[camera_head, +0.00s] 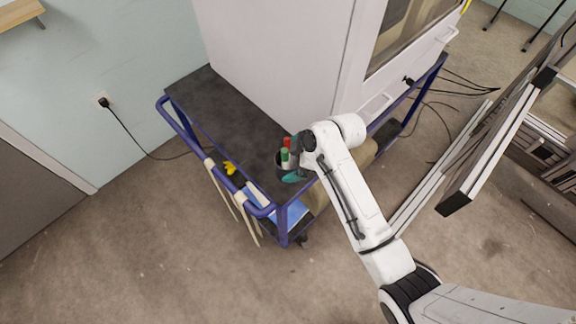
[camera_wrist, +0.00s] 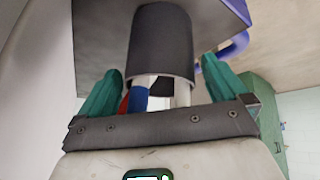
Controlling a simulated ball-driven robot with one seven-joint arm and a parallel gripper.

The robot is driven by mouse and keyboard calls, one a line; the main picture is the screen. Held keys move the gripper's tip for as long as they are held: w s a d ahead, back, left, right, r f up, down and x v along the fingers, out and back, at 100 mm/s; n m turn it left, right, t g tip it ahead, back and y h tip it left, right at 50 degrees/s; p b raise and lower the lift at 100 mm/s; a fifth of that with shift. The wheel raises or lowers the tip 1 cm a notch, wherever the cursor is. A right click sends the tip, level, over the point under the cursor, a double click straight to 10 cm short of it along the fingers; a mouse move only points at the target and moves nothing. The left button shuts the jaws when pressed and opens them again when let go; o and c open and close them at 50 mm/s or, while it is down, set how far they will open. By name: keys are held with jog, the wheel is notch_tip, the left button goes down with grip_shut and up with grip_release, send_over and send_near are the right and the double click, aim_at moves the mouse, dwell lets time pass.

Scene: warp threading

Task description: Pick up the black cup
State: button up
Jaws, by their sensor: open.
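The black cup (camera_head: 280,170) stands on the dark top of the cart near its front corner, with red and green items sticking out of it. In the wrist view the cup (camera_wrist: 161,42) appears upside down, its mouth towards my gripper, with blue, red and white sticks in it. My gripper (camera_wrist: 163,66) is open, with one green finger on each side of the cup's mouth and sticks. The fingers do not look closed on the cup. In the head view my gripper (camera_head: 292,168) is at the cup and partly hides it.
The cart top (camera_head: 225,110) has a blue rail (camera_head: 192,137) around it. A large white machine (camera_head: 275,55) stands on the cart, close behind the cup. A yellow object (camera_head: 230,168) is at the left rail. Floor left of the cart is clear.

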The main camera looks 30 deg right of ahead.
jog(key=c, duration=1.3)
jog(key=shift+c, duration=0.4)
jog(key=shift+r, duration=0.1)
